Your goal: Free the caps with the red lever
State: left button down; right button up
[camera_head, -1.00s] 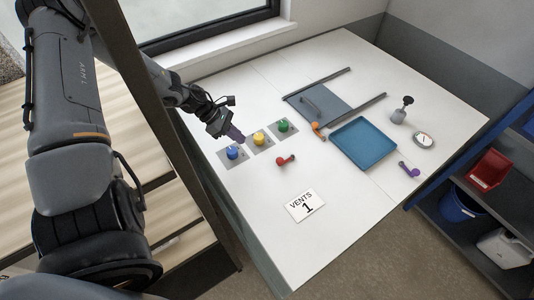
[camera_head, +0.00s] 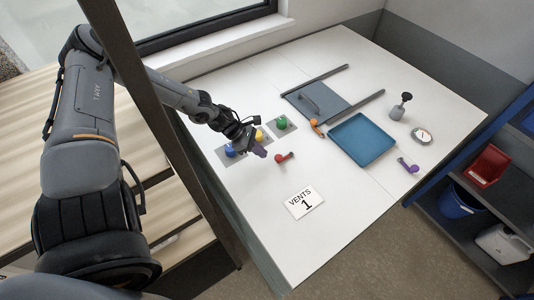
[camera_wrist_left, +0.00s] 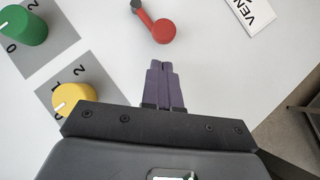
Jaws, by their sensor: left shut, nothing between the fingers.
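The red lever (camera_head: 284,157) lies on the white table, to the right of the row of knobs. In the left wrist view the red lever (camera_wrist_left: 159,27) has a round red end and a dark grey tip, just beyond my fingertips and apart from them. My left gripper (camera_head: 261,153) is shut and empty, between the yellow knob and the red lever. In the left wrist view its purple fingers (camera_wrist_left: 162,80) are together. A blue knob (camera_head: 230,151), a yellow knob (camera_head: 258,135) and a green knob (camera_head: 282,122) stand on grey plates. I see nothing clearly recognisable as caps.
A blue tray (camera_head: 362,139) lies right of centre, with an orange lever (camera_head: 315,125) at its left corner and a purple lever (camera_head: 408,165) to its right. A grey panel with rails (camera_head: 318,100) lies behind. A "VENTS 1" card (camera_head: 304,203) lies on clear table in front.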

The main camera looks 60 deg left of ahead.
pick_arm(q)
jog(key=shift+w+d+f+b, duration=0.2)
jog(key=shift+w+d+b, duration=0.1)
jog(key=shift+w+d, duration=0.6)
jog(key=shift+w+a, duration=0.1)
jog(key=shift+a, duration=0.05)
